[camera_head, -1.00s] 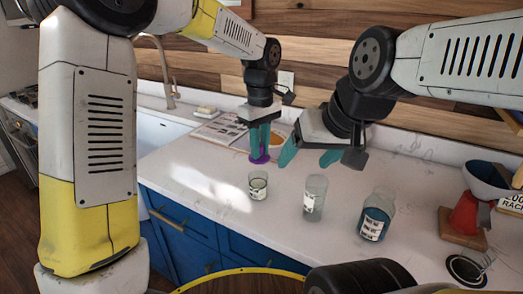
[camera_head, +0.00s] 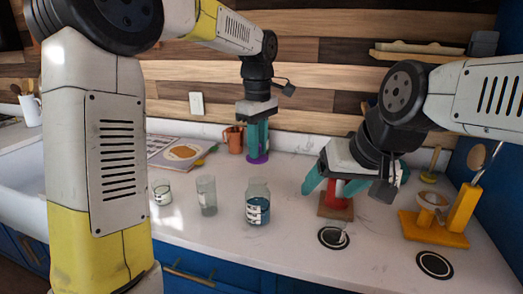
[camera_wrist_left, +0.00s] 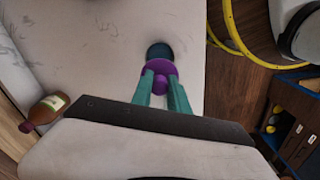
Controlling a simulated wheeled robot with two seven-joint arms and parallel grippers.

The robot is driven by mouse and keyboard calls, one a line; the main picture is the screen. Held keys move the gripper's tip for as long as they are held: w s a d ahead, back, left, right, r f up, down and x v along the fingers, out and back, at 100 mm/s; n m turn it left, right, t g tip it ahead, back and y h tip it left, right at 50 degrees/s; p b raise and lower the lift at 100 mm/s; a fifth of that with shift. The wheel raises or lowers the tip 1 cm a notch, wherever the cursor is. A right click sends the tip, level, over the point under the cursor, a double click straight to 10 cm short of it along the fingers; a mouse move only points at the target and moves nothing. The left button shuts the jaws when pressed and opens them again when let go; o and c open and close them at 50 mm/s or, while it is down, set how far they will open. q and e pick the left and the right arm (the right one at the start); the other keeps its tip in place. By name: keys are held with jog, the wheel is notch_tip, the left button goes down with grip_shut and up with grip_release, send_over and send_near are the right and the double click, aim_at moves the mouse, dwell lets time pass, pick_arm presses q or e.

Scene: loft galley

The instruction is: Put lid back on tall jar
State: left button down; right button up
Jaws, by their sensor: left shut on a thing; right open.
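My left gripper (camera_head: 257,150) points down and is shut on a purple lid (camera_head: 257,159). In the left wrist view the lid (camera_wrist_left: 160,80) sits between the fingertips, with a round dark teal shape just beyond it, likely the jar with teal contents. In the head view, that wide, labelled jar (camera_head: 258,205) stands below the lid in the picture; a gap shows between them. Left of it stand a narrow, pale tall jar (camera_head: 206,196) and a short glass jar (camera_head: 162,193).
The red object (camera_head: 336,199) stands on a wooden base. A yellow stand (camera_head: 435,229) and two dark rings (camera_head: 333,238) (camera_head: 434,265) are at right. A copper mug (camera_head: 234,140) and open book (camera_head: 180,152) are behind. A brown bottle (camera_wrist_left: 47,109) shows in the left wrist view.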

pick_arm(q)
jog(key=shift+f, duration=3.2)
jog(key=shift+f, duration=0.15)
jog(key=c, duration=1.2)
grip_release()
jog(key=shift+o, duration=0.3)
jog(key=o, duration=0.4)
jog(key=shift+o, duration=0.2)
